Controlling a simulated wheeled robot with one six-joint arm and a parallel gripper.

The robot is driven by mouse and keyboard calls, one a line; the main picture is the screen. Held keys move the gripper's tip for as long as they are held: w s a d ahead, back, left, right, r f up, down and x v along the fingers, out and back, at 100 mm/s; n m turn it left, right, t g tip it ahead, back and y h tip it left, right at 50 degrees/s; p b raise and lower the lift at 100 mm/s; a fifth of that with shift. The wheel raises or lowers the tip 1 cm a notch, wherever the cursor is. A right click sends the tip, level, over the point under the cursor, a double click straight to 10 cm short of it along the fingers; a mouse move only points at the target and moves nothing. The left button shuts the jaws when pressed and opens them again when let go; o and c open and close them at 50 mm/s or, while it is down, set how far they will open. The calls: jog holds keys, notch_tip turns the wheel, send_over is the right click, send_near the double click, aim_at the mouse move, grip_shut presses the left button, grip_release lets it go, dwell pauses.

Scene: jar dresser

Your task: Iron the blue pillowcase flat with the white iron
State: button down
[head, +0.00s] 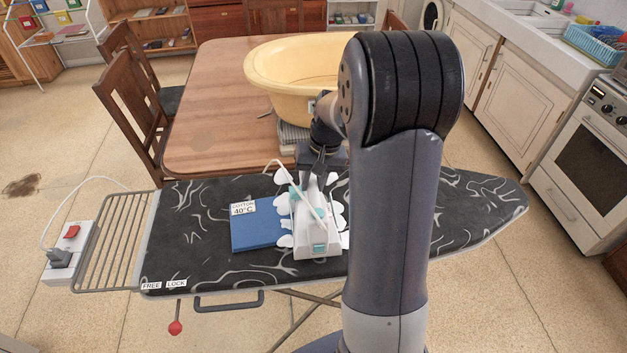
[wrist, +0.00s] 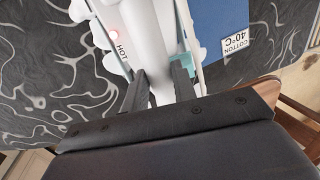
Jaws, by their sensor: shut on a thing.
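My gripper (head: 318,168) is shut on the handle of the white iron (head: 316,236), which has teal parts. The wrist view shows my gripper (wrist: 158,84) with a finger on each side of the handle. The iron (wrist: 148,25) shows a lit red light and the word HOT. White puffs, like steam, surround it. The blue pillowcase (head: 262,233) lies on the ironing board beside the iron, to its left, with a tag reading COTTON 40°C. It also shows in the wrist view (wrist: 222,75). Whether it reaches under the iron is hidden.
The dark patterned ironing board (head: 190,245) has FREE and LOCK labels near a red knob (head: 175,327). A socket box (head: 68,252) with a red switch and plugged cord is at its left end. A table (head: 215,110) with a yellow tub (head: 275,80) stands behind.

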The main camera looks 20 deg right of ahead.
notch_tip(320, 180, up, 3)
jog(key=shift+w+f+p, duration=0.1)
jog(key=shift+f+p, duration=0.1)
jog(key=shift+p, duration=0.1)
jog(key=shift+a+r+p, duration=0.25)
jog(key=shift+p, duration=0.05)
jog(key=shift+r+p, duration=0.3)
jog(key=shift+r, duration=0.1)
jog(key=shift+d+r+p, duration=0.1)
jog(key=shift+r+p, duration=0.4)
jog(key=shift+r, duration=0.2)
jog(key=shift+r+p, duration=1.05)
jog(key=shift+r, duration=0.35)
